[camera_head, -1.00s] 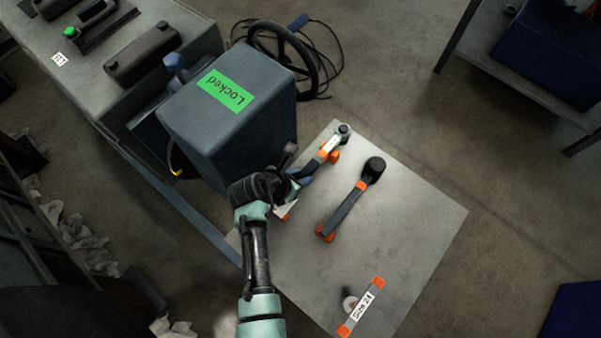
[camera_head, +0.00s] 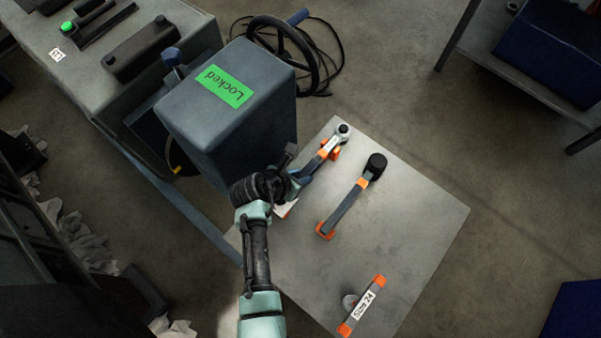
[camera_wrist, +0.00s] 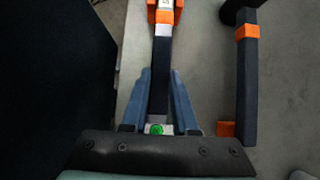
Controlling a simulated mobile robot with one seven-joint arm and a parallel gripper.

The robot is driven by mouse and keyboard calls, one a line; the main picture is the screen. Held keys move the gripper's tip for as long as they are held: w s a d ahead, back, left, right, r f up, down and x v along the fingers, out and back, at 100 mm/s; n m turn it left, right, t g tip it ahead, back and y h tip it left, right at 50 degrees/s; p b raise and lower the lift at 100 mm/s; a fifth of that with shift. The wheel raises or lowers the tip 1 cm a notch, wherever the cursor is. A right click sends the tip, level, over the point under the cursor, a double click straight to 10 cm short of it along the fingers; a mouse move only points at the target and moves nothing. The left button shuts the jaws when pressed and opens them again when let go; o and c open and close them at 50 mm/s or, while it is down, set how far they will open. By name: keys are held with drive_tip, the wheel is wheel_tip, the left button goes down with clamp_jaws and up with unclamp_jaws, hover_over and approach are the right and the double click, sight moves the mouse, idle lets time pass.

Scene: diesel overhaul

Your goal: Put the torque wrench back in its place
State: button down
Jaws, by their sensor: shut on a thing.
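The torque wrench, with a silver head (camera_head: 342,132) and dark shaft, lies along the left orange holder (camera_head: 325,154) on the grey table (camera_head: 415,225). My gripper (camera_head: 299,181) is shut on its dark handle (camera_wrist: 160,85), at the table's left side. In the wrist view, my two blue fingers (camera_wrist: 161,78) flank the handle, whose end has a green dot. An orange holder part (camera_wrist: 165,12) shows ahead of the fingers. I cannot tell whether the wrench is fully seated. My wrist hides the handle's rear in the head view.
A second tool with a black round head (camera_head: 376,162) rests in orange supports to the right. A holder labelled Size 24 (camera_head: 362,306) lies at the table's near edge. The table's right part is clear.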

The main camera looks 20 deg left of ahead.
drive_tip(key=shift+f, duration=0.2)
drive_tip(key=c, duration=0.6)
unclamp_jaws()
drive_tip(key=shift+s+f, duration=0.1)
drive_tip(key=shift+f, duration=0.05)
drive_tip(key=p+v, duration=0.2)
drive_tip(key=v, duration=1.1)
drive_tip(key=shift+p, duration=0.35)
